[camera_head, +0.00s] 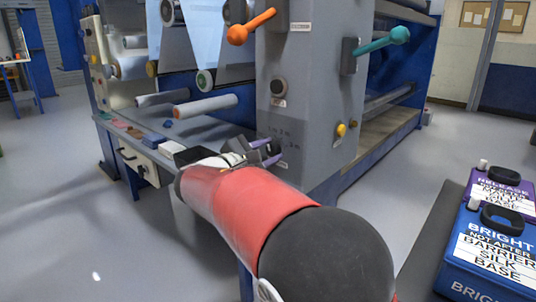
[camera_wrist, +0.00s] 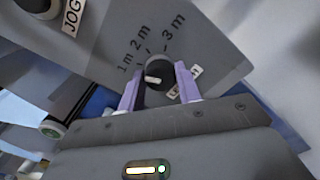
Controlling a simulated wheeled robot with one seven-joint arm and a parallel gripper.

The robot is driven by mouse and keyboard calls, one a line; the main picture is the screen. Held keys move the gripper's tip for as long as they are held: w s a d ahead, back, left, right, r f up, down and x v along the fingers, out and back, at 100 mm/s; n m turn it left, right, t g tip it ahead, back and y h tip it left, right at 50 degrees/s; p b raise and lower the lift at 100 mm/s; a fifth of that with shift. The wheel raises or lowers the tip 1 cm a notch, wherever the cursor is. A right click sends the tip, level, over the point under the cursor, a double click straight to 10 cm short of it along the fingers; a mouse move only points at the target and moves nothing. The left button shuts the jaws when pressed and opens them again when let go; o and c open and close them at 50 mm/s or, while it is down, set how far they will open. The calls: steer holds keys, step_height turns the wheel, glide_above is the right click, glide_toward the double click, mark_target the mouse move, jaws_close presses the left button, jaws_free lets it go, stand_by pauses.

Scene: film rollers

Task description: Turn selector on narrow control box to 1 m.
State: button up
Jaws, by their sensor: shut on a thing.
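The selector (camera_wrist: 157,75) is a round black knob with a white pointer mark on the grey panel in the wrist view. The labels 1 m (camera_wrist: 124,63), 2 m (camera_wrist: 140,36) and 3 m (camera_wrist: 173,29) fan around it. The white mark lies across the knob and leans to the left; its exact label I cannot tell. My gripper (camera_wrist: 158,90) has purple fingers on either side of the knob, shut on it. In the head view my gripper (camera_head: 266,151) reaches the low part of the grey upright box (camera_head: 312,125), hiding most of the selector.
A black knob (camera_head: 278,87) and a yellow button (camera_head: 341,129) sit on the same upright. Orange (camera_head: 252,26) and teal (camera_head: 385,42) levers stick out above. Rollers (camera_head: 206,106) lie left of it. Blue (camera_head: 492,250) and purple (camera_head: 503,190) containers stand at right.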

steer(key=o, duration=1)
steer(key=shift+c, duration=0.2)
steer(key=shift+s+a, duration=0.1)
steer(key=v, duration=0.7)
steer(key=shift+s+a+p, duration=0.2)
steer(key=shift+s+p, duration=0.05)
steer(key=shift+p, duration=0.05)
